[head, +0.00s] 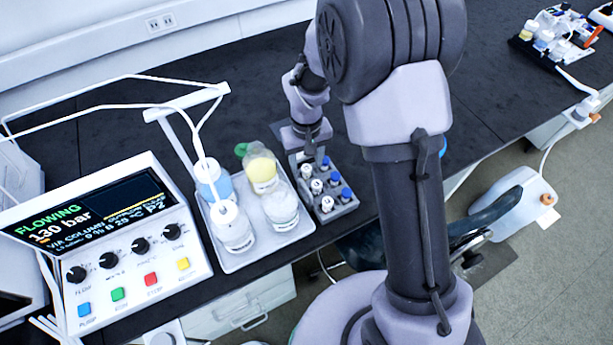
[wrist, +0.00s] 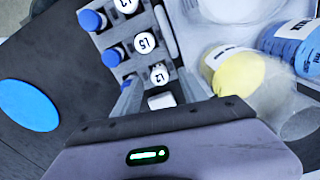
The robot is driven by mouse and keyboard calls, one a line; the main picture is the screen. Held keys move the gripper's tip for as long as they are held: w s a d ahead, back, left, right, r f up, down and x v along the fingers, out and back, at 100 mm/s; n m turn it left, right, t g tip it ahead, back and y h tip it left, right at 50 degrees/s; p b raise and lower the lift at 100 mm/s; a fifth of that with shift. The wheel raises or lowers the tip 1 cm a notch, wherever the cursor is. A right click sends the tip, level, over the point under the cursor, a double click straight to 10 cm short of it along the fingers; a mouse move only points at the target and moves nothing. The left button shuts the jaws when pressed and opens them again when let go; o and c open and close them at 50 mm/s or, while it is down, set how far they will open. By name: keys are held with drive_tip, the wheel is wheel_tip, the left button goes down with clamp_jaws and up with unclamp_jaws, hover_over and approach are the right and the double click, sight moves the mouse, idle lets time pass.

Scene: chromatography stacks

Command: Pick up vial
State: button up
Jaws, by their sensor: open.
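A grey vial rack (head: 340,213) stands on the black bench, right of the bottle tray. It holds white-capped vials (head: 316,186) and blue-capped vials (head: 335,178) in rows. My gripper (head: 307,152) is at the rack's far end, pointing down. A labelled white-capped vial (wrist: 158,75) and a plain white piece (wrist: 162,101) show between the fingers. Whether the fingers touch either cannot be told. Two more labelled white caps and blue caps (wrist: 112,57) lie beyond.
A pale tray (head: 240,262) with several bottles, one of them yellow (head: 262,172), stands close left of the rack. White tubing runs to it from a pump panel (head: 110,240). A blue disc (wrist: 30,105) lies on the bench. The bench behind is mostly clear.

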sight(307, 168)
wheel_tip(307, 168, down, 4)
drive_tip(key=shift+w+r+b, duration=0.1)
drive_tip(key=shift+b, duration=0.65)
drive_tip(key=shift+r, duration=0.15)
clamp_jaws()
